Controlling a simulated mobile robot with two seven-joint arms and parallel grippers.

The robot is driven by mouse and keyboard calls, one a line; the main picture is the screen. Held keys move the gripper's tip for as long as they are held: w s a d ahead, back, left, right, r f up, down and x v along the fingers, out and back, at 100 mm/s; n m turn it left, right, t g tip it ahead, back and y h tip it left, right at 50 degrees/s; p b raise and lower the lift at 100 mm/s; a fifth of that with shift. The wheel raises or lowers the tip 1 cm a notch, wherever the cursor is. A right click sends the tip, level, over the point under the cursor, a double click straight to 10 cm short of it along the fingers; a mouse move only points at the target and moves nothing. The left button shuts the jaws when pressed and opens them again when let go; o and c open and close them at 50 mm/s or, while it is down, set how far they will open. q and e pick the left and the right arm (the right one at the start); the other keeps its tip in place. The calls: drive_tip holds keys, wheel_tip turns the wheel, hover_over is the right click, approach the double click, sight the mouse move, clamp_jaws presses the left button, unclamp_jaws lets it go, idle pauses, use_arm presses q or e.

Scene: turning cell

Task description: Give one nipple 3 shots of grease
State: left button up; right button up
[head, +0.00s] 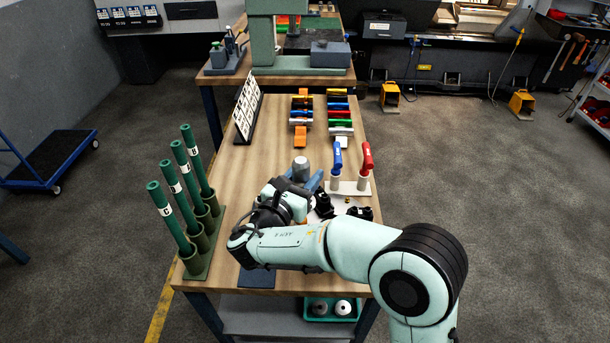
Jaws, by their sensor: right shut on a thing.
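My right gripper (299,183) reaches over the wooden bench and is shut on a grey thing with a rounded top (301,165); the hand hides its lower part, and I cannot tell whether it touches the bench. Just to the right, a pale stand (349,188) carries a blue-handled tool (338,158) and a red-handled tool (367,157), both upright. Black fittings lie near the hand, one (323,205) close beside it and one (360,212) at the bench's right edge. Any grease nipple is too small to make out. My left gripper is not in view.
Several green tubes (173,181) stand in a holder at the bench's left edge. A dark blue mat (257,278) lies at the front. Bare bench (270,145) shows between.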

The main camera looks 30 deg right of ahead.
sight(298, 164)
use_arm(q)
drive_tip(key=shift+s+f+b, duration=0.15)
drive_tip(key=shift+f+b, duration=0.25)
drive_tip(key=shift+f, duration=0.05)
use_arm(e)
drive_tip(key=shift+f, duration=0.85)
idle(0.4)
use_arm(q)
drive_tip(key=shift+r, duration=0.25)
use_arm(e)
drive_tip(key=shift+r, duration=0.2)
use_arm(q)
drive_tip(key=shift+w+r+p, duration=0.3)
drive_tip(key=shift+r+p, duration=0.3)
drive_tip(key=shift+p, duration=0.2)
use_arm(e)
drive_tip(key=shift+r, duration=0.75)
drive_tip(key=shift+r+p, duration=0.8)
drive_tip(key=shift+r, duration=0.25)
drive_tip(key=shift+r+p, duration=1.5)
drive_tip(key=shift+r, duration=0.5)
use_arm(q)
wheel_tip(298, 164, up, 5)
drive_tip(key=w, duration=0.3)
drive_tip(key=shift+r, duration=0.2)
use_arm(e)
drive_tip(key=shift+f, duration=0.1)
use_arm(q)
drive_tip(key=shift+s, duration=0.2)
